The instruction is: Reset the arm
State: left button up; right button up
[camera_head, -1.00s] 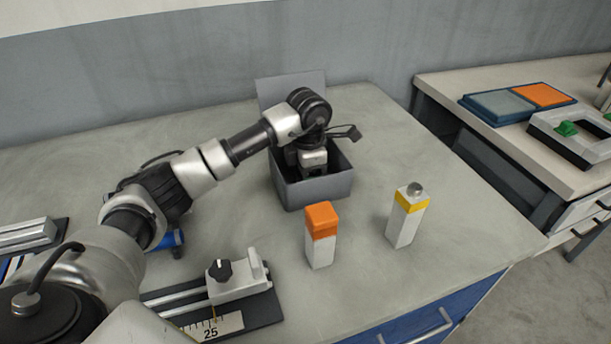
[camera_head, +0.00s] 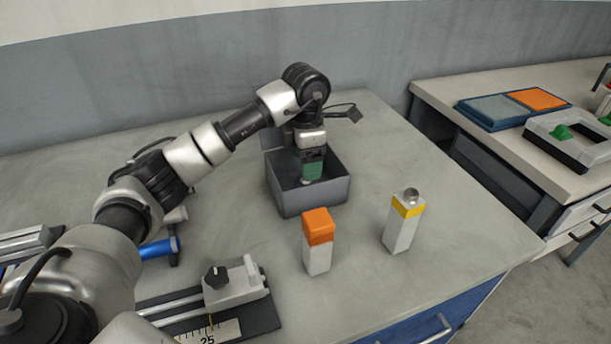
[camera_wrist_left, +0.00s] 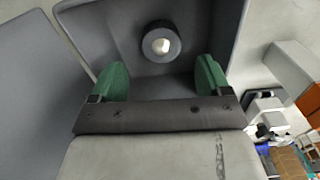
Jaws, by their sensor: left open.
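My left gripper (camera_head: 312,172) is above the open grey box (camera_head: 315,200), pointing down, with its green fingers over the opening. In the left wrist view my gripper (camera_wrist_left: 162,78) has its two green fingers spread apart with nothing between them. A small round grey piece with a pale centre (camera_wrist_left: 161,42) lies inside the box, ahead of the fingers and apart from them. My right gripper is not in view.
A slide fixture with scale (camera_head: 233,283) is at the front. A side table (camera_head: 450,92) holds a blue tray (camera_head: 490,112).

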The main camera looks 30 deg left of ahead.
pick_arm(q)
notch_tip(320, 180, up, 6)
